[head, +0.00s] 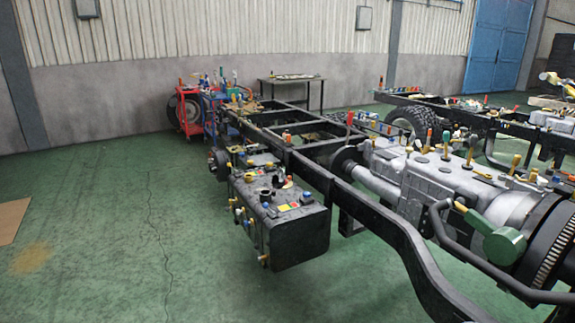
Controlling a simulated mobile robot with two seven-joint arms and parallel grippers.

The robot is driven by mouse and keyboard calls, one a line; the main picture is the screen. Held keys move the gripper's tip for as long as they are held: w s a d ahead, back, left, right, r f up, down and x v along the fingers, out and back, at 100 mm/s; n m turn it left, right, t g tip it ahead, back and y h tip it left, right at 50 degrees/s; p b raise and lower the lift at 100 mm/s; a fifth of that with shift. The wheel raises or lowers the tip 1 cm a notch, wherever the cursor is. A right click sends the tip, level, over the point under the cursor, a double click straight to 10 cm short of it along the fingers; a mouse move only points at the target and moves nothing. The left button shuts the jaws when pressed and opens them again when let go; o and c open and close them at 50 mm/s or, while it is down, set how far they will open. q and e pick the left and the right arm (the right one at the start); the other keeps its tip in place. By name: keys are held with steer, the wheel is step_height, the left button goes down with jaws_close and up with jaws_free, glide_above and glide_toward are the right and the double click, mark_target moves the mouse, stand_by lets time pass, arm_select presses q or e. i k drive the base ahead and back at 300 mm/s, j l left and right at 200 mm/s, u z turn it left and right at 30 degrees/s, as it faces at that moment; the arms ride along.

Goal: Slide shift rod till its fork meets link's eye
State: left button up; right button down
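Neither of my grippers is in view. A grey gearbox and engine housing (437,178) sits in the near chassis frame on the right, with several small yellow-tipped and dark levers standing on its top. I cannot tell which part is the shift rod, and no fork or link eye can be made out at this size. A thick black bar (440,235) curves beside the housing at the lower right, near a green block with a yellow end (497,241). Whether these belong to the shift linkage cannot be told.
The near black chassis rail (372,213) runs from the back to the lower right. A black tank (300,236) with coloured caps hangs on its left. A red tool cart (189,112) and a table (290,79) stand behind. A second chassis is at right. The green floor at left is mostly clear.

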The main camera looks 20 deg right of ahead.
mark_target(509, 181)
steer(key=i+z, duration=0.15)
steer(key=i, duration=0.35)
steer(key=i+z, duration=0.2)
steer(key=i, duration=0.35)
steer(key=i+j+z, duration=0.15)
steer(key=i, duration=0.35)
steer(key=i+l+z, duration=0.15)
steer(key=i+z, duration=0.3)
steer(key=i, duration=0.2)
steer(key=i+j+z, duration=0.1)
steer(key=i+z, duration=0.35)
steer(key=i, duration=0.2)
steer(key=i+u, duration=0.1)
steer(key=u, duration=0.9)
steer(key=i+l+u, duration=0.1)
steer(key=u, duration=5.75)
